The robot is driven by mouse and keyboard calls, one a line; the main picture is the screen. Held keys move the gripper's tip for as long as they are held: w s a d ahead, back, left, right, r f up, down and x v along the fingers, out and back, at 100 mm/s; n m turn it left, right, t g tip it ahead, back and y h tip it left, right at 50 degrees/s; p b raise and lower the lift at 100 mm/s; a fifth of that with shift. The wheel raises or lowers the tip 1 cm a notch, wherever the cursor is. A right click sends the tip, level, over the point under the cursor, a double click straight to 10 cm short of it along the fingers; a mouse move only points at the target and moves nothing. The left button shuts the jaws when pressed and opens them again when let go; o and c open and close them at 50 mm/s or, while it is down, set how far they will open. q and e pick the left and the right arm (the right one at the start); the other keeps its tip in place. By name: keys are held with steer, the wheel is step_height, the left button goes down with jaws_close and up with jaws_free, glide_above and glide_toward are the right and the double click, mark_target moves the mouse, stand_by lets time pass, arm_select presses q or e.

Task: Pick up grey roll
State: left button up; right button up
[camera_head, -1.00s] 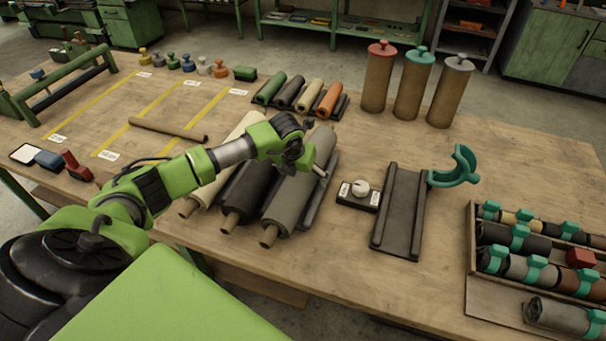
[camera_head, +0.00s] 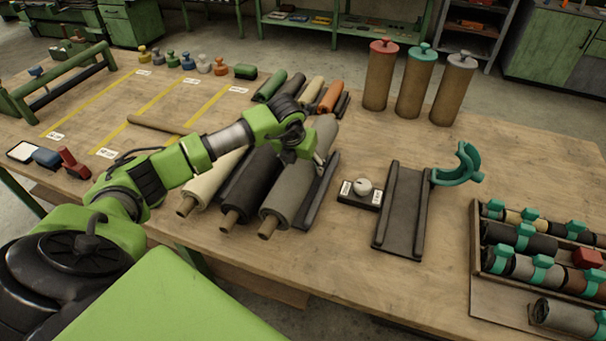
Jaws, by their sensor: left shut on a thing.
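The grey roll (camera_head: 288,193) lies slantwise at the right of a row of three large rolls, its brown core end toward the front edge of the table. My left gripper (camera_head: 318,161) is at the right side of the grey roll, near its middle, and is shut on it. The arm and wrist cover part of the roll's upper surface. I cannot tell how much of the roll is clear of its dark rack (camera_head: 318,196). My right gripper is not in view.
A black roll (camera_head: 247,183) and a cream roll (camera_head: 204,185) lie close on the left. A small box with a white knob (camera_head: 362,187) and a dark cradle (camera_head: 402,215) stand to the right. A crate (camera_head: 476,255) of banded rolls is at far right.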

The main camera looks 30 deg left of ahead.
arm_select(q)
steer(key=s+a+r, duration=0.1)
steer(key=r, duration=0.1)
steer(key=s+a+r+b, duration=0.1)
steer(key=s+r, duration=0.1)
steer(key=s+a+r+b, duration=0.1)
steer(key=r, duration=0.1)
steer(key=shift+s+r, duration=0.2)
steer(key=shift+r, duration=0.1)
steer(key=s+a+r+b, duration=0.3)
steer(key=s+a, duration=0.1)
steer(key=s, duration=0.3)
steer(key=shift+s+a+r, duration=0.15)
steer(key=shift+s+r, duration=0.05)
steer(key=shift+r, duration=0.15)
